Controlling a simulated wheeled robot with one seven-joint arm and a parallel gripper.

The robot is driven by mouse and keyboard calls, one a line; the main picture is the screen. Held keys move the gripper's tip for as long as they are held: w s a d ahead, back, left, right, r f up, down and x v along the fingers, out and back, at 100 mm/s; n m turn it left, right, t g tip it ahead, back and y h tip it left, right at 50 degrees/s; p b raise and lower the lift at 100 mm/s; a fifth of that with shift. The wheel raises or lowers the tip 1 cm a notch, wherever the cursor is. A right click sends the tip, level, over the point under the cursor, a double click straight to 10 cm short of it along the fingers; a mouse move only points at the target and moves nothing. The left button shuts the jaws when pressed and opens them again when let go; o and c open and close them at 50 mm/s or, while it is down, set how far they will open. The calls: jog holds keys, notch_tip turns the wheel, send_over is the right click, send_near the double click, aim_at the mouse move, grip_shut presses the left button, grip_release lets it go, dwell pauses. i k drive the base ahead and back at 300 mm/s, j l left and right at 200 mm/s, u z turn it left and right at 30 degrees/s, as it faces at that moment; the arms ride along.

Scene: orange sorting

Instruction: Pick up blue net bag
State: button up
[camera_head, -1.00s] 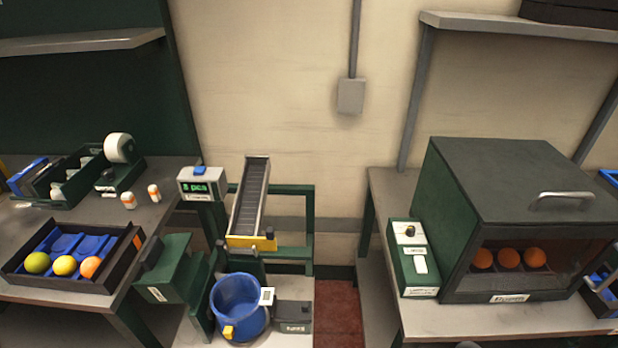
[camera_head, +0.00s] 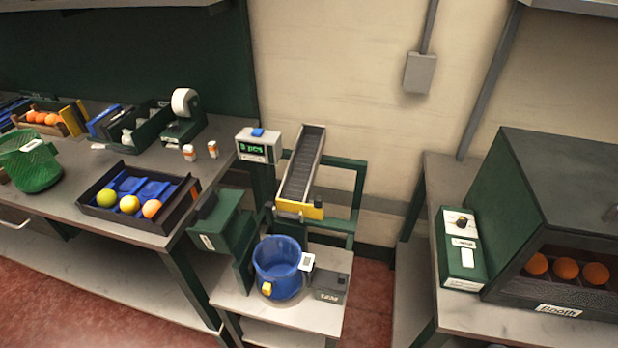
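A blue net bag (camera_head: 279,268) stands open and upright on a low white-topped stand, below the lower end of a sloped chute. It has a yellow tag low on its front and a white tag at its right rim. I cannot see any fruit inside it from here. My gripper is not in view.
The sloped chute (camera_head: 302,170) ends above the bag. A dark box (camera_head: 330,284) sits right of the bag, a green bracket (camera_head: 221,225) left. The left bench carries a black tray (camera_head: 118,213) of fruit and a green net bag (camera_head: 30,162). A booth (camera_head: 560,220) stands right.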

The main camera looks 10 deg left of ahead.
aim_at(282, 254)
jog(key=i+j+u, duration=0.15)
jog(key=u, duration=0.2)
jog(key=i+j+u, duration=0.1)
jog(key=u, duration=0.25)
jog(key=i+u, duration=0.35)
jog(key=k, duration=0.1)
